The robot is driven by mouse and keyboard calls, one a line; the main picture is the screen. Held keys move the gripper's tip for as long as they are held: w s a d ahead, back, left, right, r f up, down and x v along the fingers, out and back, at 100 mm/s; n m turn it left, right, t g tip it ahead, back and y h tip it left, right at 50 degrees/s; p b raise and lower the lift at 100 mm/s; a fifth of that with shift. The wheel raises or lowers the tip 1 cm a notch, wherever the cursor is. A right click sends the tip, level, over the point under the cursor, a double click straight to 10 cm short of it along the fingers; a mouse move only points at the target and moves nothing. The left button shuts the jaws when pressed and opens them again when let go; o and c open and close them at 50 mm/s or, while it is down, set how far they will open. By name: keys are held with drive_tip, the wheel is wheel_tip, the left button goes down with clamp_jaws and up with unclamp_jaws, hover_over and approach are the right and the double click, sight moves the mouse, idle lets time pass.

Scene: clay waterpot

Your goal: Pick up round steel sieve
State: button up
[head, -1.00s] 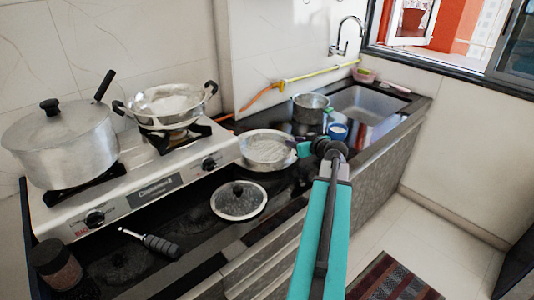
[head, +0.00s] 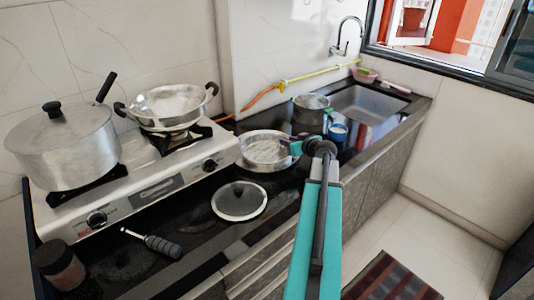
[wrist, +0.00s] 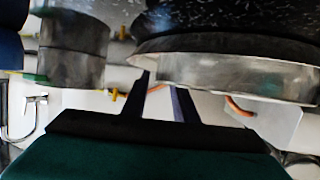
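The round steel sieve (head: 262,150) is a shallow, bright round vessel with a pale inside. It sits on the black counter, right of the stove. My gripper (head: 291,146) is at its right rim in the head view. In the wrist view, which looks upside down, the sieve's steel side (wrist: 235,78) fills the upper right. My gripper's two dark fingers (wrist: 162,86) stand apart with a gap between them, close to the sieve's edge. One fingertip overlaps the rim in the picture. I cannot tell whether they touch it.
A steel pot (head: 310,107) and a blue cup (head: 338,132) stand behind and right of the sieve, near the sink (head: 368,108). A round lid (head: 240,201) lies in front. The stove (head: 150,180) carries a lidded pot (head: 65,148) and a two-handled pan (head: 168,105).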

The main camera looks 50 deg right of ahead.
drive_tip(key=shift+w+d+f, duration=0.25)
drive_tip(key=shift+w+f, duration=0.1)
drive_tip(key=shift+w, duration=0.25)
clamp_jaws()
